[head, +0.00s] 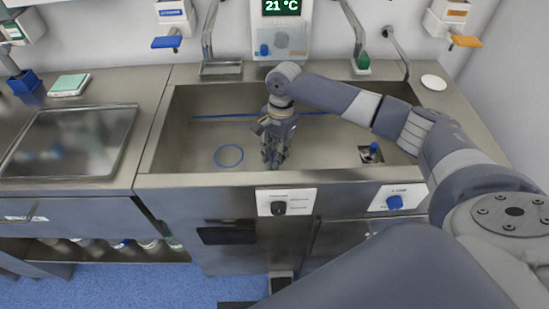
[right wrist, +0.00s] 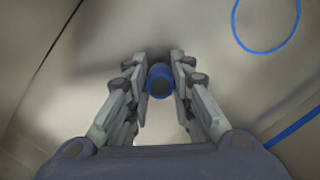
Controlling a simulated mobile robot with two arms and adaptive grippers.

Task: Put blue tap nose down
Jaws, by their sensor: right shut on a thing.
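My right gripper (head: 274,158) points down into the steel sink, near the middle of the basin. In the right wrist view its fingers (right wrist: 159,68) are closed on a small blue round piece with a dark end (right wrist: 160,80), which I take to be the blue tap nose. In the head view the fingers hide this piece. I cannot tell whether it touches the basin floor. My left gripper is not in view.
The sink's front rim (head: 330,177) is close in front of the gripper. A blue ring (head: 228,155) lies left of it in the basin. A small blue part (head: 373,148) stands at a square fitting on the right. The left basin floor is mostly clear.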

